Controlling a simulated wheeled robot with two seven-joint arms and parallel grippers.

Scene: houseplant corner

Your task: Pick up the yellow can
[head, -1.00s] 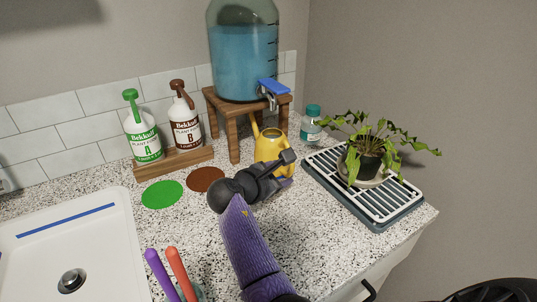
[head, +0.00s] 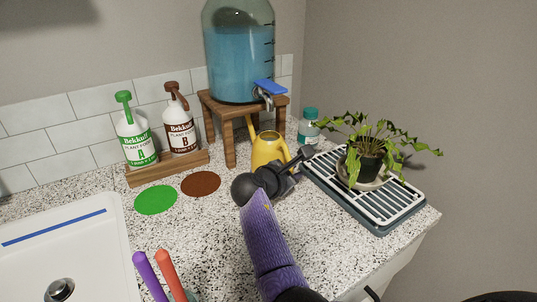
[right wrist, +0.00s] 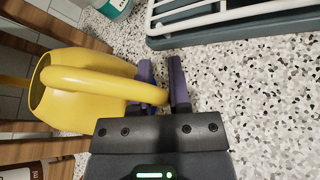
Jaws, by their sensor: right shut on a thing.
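The yellow can (head: 268,148) is a watering can with a spout and a loop handle. It stands on the speckled counter in front of the wooden stand, and my right gripper partly hides it. My right gripper (head: 296,164) is at the can's right side. In the right wrist view, the gripper's purple fingers (right wrist: 163,84) are shut on the lower end of the can's handle (right wrist: 105,82). I cannot tell whether the can's base touches the counter. My left gripper is not in view.
A wooden stand (head: 230,150) with a big blue-filled jar (head: 238,55) is behind the can. A potted plant (head: 370,165) on a drying rack (head: 385,208) is close on the right. Two pump bottles stand back left. A teal-capped bottle (head: 309,127) is behind. A sink (head: 75,245) is front left.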

